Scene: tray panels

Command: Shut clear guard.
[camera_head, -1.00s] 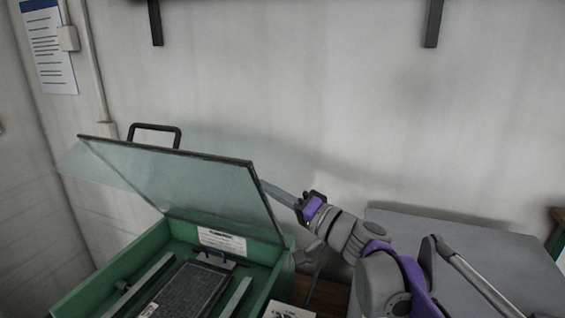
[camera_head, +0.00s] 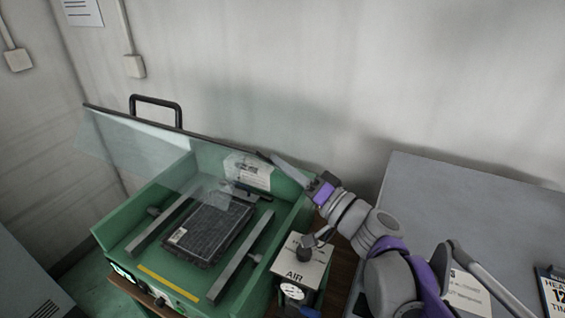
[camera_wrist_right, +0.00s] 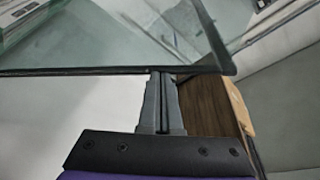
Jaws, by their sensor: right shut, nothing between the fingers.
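The clear guard (camera_head: 140,142) is a transparent panel with a dark edge and a black handle (camera_head: 156,103) at its far side. It stands raised and slanted over the green box (camera_head: 125,232), not flat on it. My right gripper (camera_head: 273,157) is at the guard's right end, at the box's back right corner. In the right wrist view its fingers (camera_wrist_right: 162,78) are together and empty, right at the guard's dark edge (camera_wrist_right: 110,72); I cannot tell whether they touch it. My left gripper is not in view.
A dark panel (camera_head: 208,232) lies between two grey rails in the box. A white AIR unit (camera_head: 300,262) with a knob and gauge stands to the right, beneath my right arm. A grey surface (camera_head: 460,205) lies further right, and the wall is behind.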

